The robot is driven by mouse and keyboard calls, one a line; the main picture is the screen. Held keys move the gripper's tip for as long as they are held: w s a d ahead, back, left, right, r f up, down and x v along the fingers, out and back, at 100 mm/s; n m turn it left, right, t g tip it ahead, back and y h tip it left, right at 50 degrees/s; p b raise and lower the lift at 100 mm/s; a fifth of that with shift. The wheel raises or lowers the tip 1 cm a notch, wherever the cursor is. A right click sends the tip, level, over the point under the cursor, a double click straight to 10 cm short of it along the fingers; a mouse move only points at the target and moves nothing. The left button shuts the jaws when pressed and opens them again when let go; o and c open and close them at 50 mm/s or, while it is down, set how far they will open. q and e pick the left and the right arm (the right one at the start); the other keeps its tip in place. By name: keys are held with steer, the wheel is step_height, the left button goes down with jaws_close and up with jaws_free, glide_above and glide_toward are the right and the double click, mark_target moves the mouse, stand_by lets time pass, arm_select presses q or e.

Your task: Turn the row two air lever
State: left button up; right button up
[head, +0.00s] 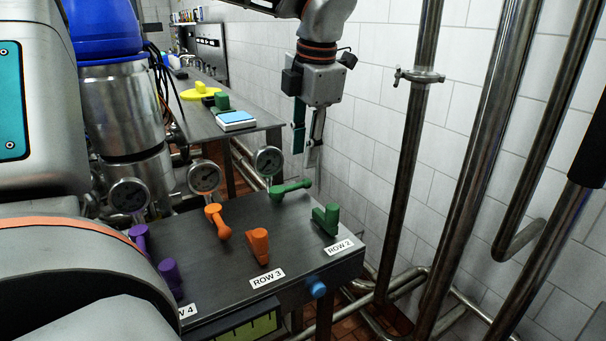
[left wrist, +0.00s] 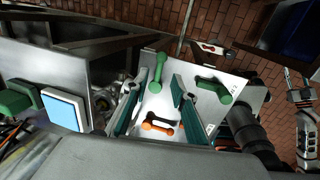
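Row two has two green levers on the dark panel beside the ROW 2 label (head: 340,246). The far one (head: 290,189) lies with its arm to the right, by the gauge; the near one (head: 327,219) stands by the label. No air marking is readable. My left gripper (head: 309,158) points down, open and empty, above the far green lever. In the left wrist view that lever (left wrist: 158,72) shows between and beyond the spread fingers, apart from them. The near lever (left wrist: 213,88) lies right of the fingers. A small grey jointed part at the right edge looks like my right gripper (left wrist: 298,83); its fingers are unclear.
Orange levers (head: 217,221) of row three and purple levers (head: 170,276) of row four stand to the left. Gauges (head: 267,161) line the panel's back. A tiled wall (head: 375,135) and vertical steel pipes (head: 410,150) stand right. A blue knob (head: 318,289) sits on the front.

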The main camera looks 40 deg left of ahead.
mark_target(300, 183)
arm_select(q)
steer(key=f, duration=0.4)
steer(key=a+f, duration=0.1)
steer(key=f, duration=0.2)
steer(key=shift+w+a, duration=0.1)
steer(key=shift+r, duration=0.1)
jaws_close()
